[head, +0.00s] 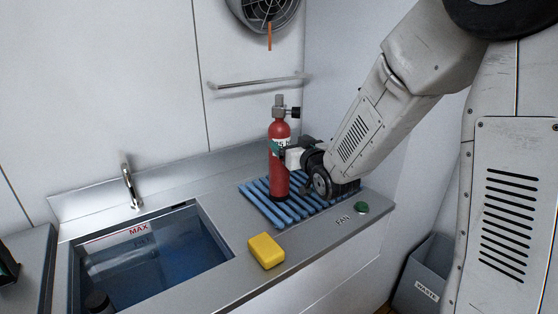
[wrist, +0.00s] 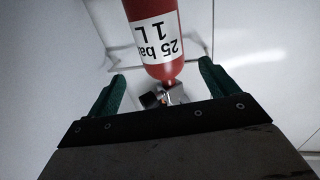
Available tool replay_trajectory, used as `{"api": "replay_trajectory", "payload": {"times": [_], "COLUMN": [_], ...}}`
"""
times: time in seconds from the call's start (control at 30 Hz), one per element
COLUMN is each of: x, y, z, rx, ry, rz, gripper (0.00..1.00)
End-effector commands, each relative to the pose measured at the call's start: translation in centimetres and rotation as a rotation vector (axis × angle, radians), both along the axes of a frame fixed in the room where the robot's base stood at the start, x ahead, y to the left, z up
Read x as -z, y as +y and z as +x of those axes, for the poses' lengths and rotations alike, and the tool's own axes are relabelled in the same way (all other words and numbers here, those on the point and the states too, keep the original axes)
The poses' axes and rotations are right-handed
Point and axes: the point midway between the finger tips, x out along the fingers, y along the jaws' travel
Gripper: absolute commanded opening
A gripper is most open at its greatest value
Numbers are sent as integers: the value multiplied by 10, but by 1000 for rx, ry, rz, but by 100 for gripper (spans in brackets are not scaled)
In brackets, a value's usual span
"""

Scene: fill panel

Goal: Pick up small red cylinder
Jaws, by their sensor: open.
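The small red cylinder (head: 279,160) stands upright on a blue slatted mat (head: 264,205) on the counter. I cannot tell whether either finger touches the cylinder.
A yellow sponge (head: 266,251) lies in front of the mat. A sink (head: 208,240) with water and a tap (head: 129,180) is at left. A green button (head: 361,208) sits near the front edge. A rail (head: 258,81) is on the wall behind. A waste bin (head: 424,275) stands at lower right.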

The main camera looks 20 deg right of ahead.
Motion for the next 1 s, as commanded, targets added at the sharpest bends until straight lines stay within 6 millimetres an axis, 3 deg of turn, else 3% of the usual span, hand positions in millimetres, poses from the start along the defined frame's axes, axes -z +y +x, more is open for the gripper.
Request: {"api": "replay_trajectory", "payload": {"times": [0.6, 0.87, 0.9, 1.0], "x": [-3, -3, -3, -3], "y": [13, 13, 13, 13], "z": [73, 77, 77, 77], "rx": [-3, -3, -3, -3], "ry": [-14, -12, -13, -13], "rz": [3, 2, 3, 3], "gripper": [86, 86, 83, 55]}}
